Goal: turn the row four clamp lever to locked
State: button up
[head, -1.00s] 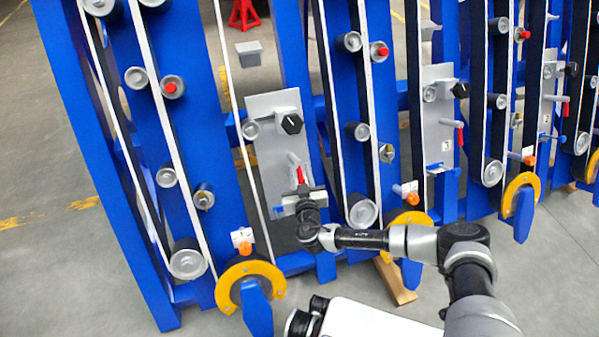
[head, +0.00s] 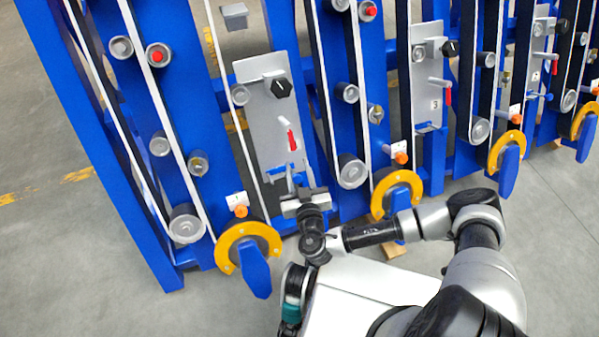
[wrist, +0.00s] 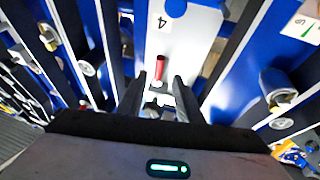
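The row four clamp lever has a red grip (head: 291,138) on a silver arm and sits on the lower part of a grey panel (head: 262,125). In the wrist view the red grip (wrist: 160,67) shows just beyond my fingertips, below an upside-down "4" label (wrist: 162,22). My gripper (head: 300,183) is below the lever in the head view, apart from it. In the wrist view my gripper (wrist: 157,90) has its two dark fingers spread with nothing held between them. A silver fitting (wrist: 158,100) shows between the fingers.
A black knob (head: 280,88) sits higher on the same panel. Rollers and white belts flank the panel on blue beams. Yellow ring guards (head: 248,247) with blue paddles stand at the lower edge. A similar panel marked 3 (head: 427,85) is to the right.

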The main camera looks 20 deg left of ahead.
jog(key=shift+v, duration=1.3)
